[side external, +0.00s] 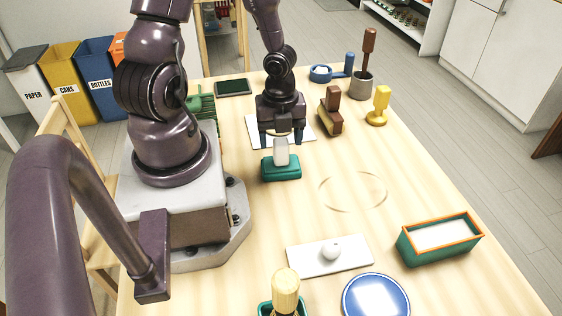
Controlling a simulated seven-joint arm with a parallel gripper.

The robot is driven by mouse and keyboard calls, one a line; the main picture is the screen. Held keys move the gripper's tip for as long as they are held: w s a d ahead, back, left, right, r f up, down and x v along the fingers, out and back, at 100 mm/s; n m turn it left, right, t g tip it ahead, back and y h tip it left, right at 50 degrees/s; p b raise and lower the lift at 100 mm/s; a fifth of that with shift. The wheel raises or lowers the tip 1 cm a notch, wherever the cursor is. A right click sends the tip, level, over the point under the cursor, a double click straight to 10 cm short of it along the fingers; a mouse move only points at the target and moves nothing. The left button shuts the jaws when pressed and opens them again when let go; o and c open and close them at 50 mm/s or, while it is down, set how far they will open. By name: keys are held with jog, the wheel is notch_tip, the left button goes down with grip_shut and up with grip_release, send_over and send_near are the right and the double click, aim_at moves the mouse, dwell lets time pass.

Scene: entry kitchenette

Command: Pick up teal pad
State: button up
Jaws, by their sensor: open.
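The teal pad (281,173) is a small teal block lying on the wooden table, with a pale grey upright grip (281,152) on top. My gripper (281,141) points down with its two dark fingers spread apart. In this view one finger is on each side of the upper part of the grip, with gaps showing. I cannot tell whether the gripper is directly over the pad or somewhat behind it. The pad rests on the table and is not held.
A white sheet (254,128) lies behind the pad. A brown block (329,119) and a yellow stamp-like object (378,106) stand to the right. A white board (304,262), blue plate (376,298) and orange-rimmed teal box (437,239) are nearer. The table right of the pad is clear.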

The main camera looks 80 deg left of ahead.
aim_at(281, 157)
jog(key=shift+w+a+f, duration=0.1)
jog(key=shift+f, duration=1)
jog(key=shift+a+f, duration=0.1)
jog(key=shift+f, duration=0.95)
jog(key=c, duration=1)
